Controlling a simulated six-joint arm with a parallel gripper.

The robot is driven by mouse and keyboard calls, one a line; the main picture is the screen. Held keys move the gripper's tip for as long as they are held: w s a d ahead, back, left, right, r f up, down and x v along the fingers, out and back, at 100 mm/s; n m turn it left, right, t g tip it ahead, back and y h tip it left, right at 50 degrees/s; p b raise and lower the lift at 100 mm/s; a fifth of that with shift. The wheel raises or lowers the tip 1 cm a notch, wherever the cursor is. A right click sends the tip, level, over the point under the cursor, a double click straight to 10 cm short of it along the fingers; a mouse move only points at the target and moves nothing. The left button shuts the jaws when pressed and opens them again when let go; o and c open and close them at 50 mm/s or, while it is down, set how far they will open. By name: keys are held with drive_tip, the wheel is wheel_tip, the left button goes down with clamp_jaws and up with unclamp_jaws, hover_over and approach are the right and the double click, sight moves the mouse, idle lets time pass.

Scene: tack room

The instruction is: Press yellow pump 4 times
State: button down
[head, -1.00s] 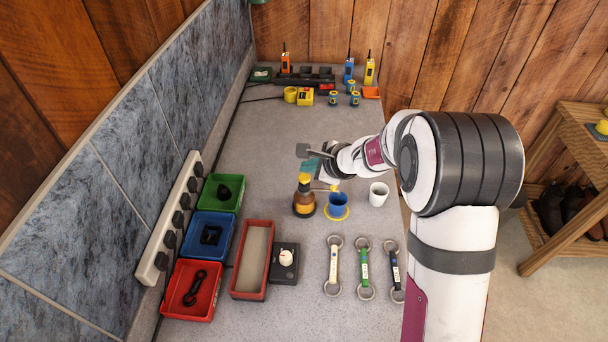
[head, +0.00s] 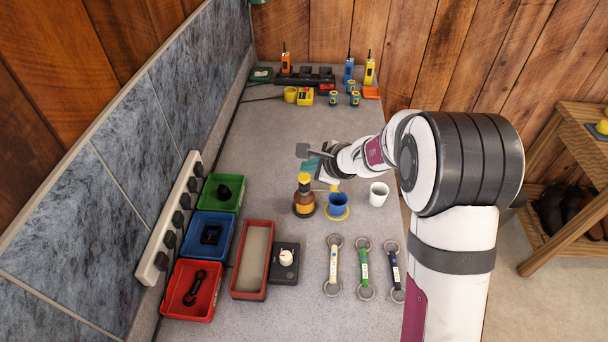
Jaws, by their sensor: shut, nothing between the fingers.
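The yellow pump (head: 304,179) tops a brown bottle (head: 304,201) with a yellow band, standing upright mid-counter. My gripper (head: 304,151) is shut and empty. It is above and behind the pump in the picture, apart from it. Its fingers are small and partly hard to make out against the counter.
A white cup (head: 379,194) stands right of the blue cup. Green (head: 222,193), blue (head: 212,237) and red (head: 191,290) trays line the left. Radios and a charger strip (head: 305,79) stand at the back. Counter between is clear.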

sight(308, 178)
drive_tip(key=shift+f, duration=0.5)
drive_tip(key=shift+f, duration=0.5)
idle(0.4)
drive_tip(key=shift+r, duration=1)
drive_tip(key=shift+r, duration=3)
